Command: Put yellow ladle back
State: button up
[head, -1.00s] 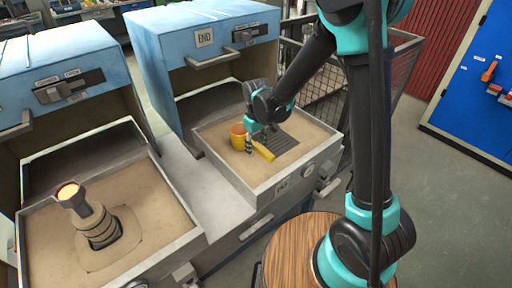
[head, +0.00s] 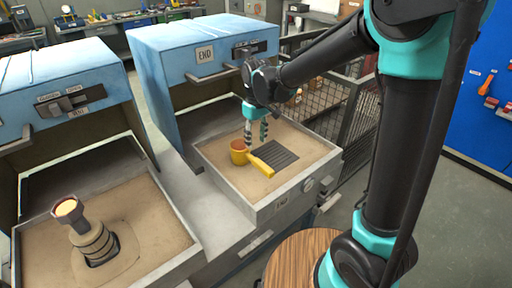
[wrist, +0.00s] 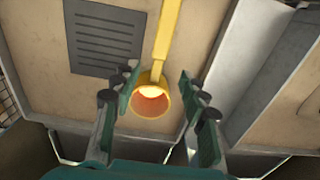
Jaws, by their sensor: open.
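The yellow ladle lies in the right-hand sand tray (head: 291,189), with its cup (head: 238,152) at the left and its handle (head: 261,166) pointing down to the right. In the wrist view the ladle cup (wrist: 151,101) glows orange inside, and its handle runs to the top of the picture. My gripper (head: 256,142) is open and empty above the tray, just behind and above the ladle. In the wrist view its fingers (wrist: 165,88) stand on either side of the cup, apart from it.
A dark slotted grate (head: 278,154) lies right of the ladle. A blue hood marked END (head: 205,55) stands behind the tray. At left, a second sand tray holds a stacked mould with a glowing top (head: 68,208). A wooden round top (head: 292,262) is in front.

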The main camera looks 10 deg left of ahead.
jog(key=shift+d+r, duration=0.1)
jog(key=shift+r, duration=0.2)
jog(key=s+d+f+m+t, duration=0.1)
jog(key=s+d+m, duration=0.1)
jog(key=d, duration=0.7)
jog(key=s+d+f+m+t, duration=0.1)
jog(key=d+m, duration=0.2)
jog(key=d, duration=0.6)
jog(key=s+d+f+m+t, duration=0.2)
jog(key=s+d+f+m, duration=0.2)
jog(key=s+d, duration=0.5)
jog(key=d, duration=0.3)
jog(key=shift+s+f+m, duration=0.3)
jog(key=shift+f, duration=0.05)
jog(key=shift+d, duration=0.1)
jog(key=shift+c, duration=0.5)
